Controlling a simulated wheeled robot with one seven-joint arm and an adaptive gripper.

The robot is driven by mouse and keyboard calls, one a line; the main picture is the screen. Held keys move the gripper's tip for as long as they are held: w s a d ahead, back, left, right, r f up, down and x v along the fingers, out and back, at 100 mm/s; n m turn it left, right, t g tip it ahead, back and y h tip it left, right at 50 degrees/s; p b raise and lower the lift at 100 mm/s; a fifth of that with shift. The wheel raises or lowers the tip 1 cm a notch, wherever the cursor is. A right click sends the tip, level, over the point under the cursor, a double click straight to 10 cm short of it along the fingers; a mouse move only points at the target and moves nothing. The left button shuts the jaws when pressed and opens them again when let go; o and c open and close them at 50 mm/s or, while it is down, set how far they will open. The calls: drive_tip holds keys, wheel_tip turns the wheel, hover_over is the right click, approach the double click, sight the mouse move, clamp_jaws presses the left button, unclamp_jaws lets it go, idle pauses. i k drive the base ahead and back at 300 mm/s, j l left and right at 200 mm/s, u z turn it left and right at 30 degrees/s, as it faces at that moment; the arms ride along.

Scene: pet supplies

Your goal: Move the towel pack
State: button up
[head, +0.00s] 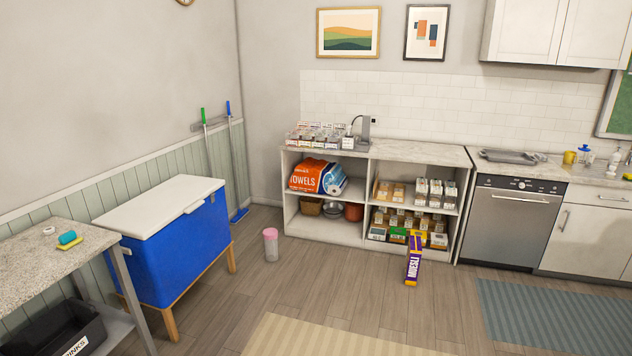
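The towel pack (309,176) is an orange and white pack marked "TOWELS". It lies on the upper left shelf of the open shelf unit (368,178) against the back wall. A blue and white pack (335,180) lies at its right end; I cannot tell whether it is part of the same pack. My gripper is not in view.
A blue chest with a white lid (170,243) stands at left, beside a side table (45,250).

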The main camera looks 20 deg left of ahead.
sight(321, 176)
drive_tip(key=i+j+u, duration=0.3)
drive_tip(key=i, duration=0.3)
drive_tip(key=i+j+u, duration=0.35)
drive_tip(key=i, duration=0.3)
drive_tip(key=i+u, duration=0.3)
drive_tip(key=i, duration=1.5)
drive_tip(key=i+j+z, duration=0.1)
drive_tip(key=i, duration=1.1)
drive_tip(key=i+j+z, duration=0.2)
drive_tip(key=i+z, duration=0.3)
drive_tip(key=i+j+z, duration=0.45)
drive_tip(key=i, duration=0.2)
drive_tip(key=i+j+z, duration=0.5)
drive_tip(key=j, duration=0.15)
